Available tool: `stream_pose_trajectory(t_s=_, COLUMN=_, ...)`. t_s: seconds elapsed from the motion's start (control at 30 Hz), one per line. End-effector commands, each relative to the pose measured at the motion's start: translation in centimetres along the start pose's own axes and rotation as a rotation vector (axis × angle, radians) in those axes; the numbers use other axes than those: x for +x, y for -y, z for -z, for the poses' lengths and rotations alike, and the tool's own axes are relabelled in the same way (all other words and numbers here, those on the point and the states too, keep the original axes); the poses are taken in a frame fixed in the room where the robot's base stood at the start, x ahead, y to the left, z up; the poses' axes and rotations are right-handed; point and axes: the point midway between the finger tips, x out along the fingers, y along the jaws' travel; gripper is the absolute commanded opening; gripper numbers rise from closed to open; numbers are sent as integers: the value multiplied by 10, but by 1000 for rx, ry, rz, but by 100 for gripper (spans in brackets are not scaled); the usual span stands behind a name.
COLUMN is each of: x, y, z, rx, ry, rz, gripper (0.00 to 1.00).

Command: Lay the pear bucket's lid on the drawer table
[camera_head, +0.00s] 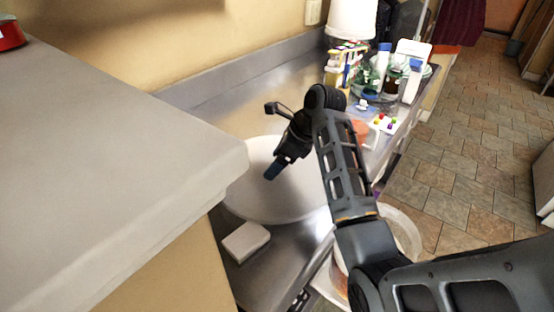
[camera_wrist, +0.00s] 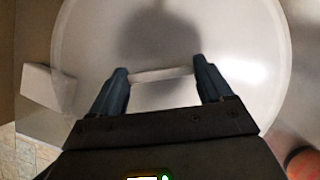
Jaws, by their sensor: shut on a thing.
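A large round whitish lid (camera_head: 245,200) is over the grey metal table top (camera_head: 290,262) in the head view. It fills most of the wrist view (camera_wrist: 255,75). My gripper (camera_head: 272,172) is above the lid's middle. In the wrist view my gripper's two fingers (camera_wrist: 163,82) stand on either side of the lid's pale bar handle, shut on it. I cannot tell whether the lid touches the table top or hangs just above it. A whitish bucket (camera_head: 408,232) stands at the lower right, partly hidden by my arm, with its top open.
A small white block (camera_head: 246,242) lies near the lid's front edge. A pale counter (camera_head: 110,150) rises at left. Bottles (camera_head: 412,80), boxes (camera_head: 347,62) and a white lamp shade (camera_head: 352,18) crowd the back. An orange thing (camera_head: 361,131) is behind my arm.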

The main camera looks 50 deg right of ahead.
Motion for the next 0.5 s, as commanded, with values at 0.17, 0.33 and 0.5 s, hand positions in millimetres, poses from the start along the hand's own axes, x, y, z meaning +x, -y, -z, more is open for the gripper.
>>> stream_pose_trajectory(t_s=0.17, x=1, y=0, z=1, rx=0, ry=1, rz=0, gripper=38)
stream_pose_trajectory(t_s=0.33, x=6, y=0, z=3, rx=1, ry=1, rz=1, gripper=38)
stream_pose_trajectory(t_s=0.5, x=8, y=0, z=5, rx=1, ry=0, rz=1, gripper=83)
